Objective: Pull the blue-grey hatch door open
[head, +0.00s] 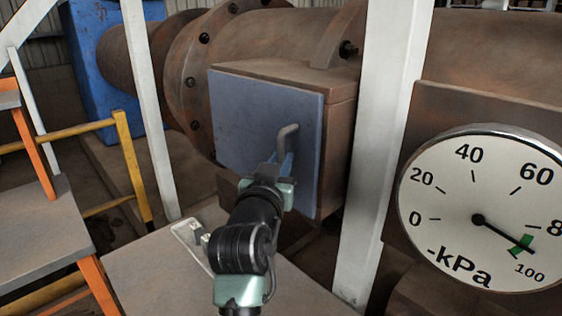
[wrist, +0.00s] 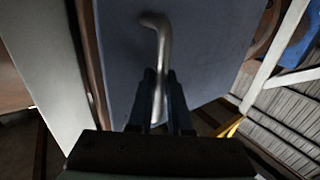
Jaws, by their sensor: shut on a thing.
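The blue-grey hatch door (head: 250,118) is a flat panel on the front of a rusty brown box in the head view. It looks shut or nearly shut against the box. A bent grey metal handle (head: 290,130) stands on its right part. My gripper (head: 281,160) is at the lower part of the handle. In the wrist view, the fingers of my gripper (wrist: 160,100) are on both sides of the handle (wrist: 160,50), shut on it, with the door (wrist: 205,45) behind. The handle's lower end is partly hidden by the fingers.
A white post (head: 380,140) stands right of the box, with a large pressure gauge (head: 485,205) beyond it. Another white post (head: 150,110) stands left of the door. A grey platform (head: 140,265) lies below, and a yellow railing (head: 130,165) is at left.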

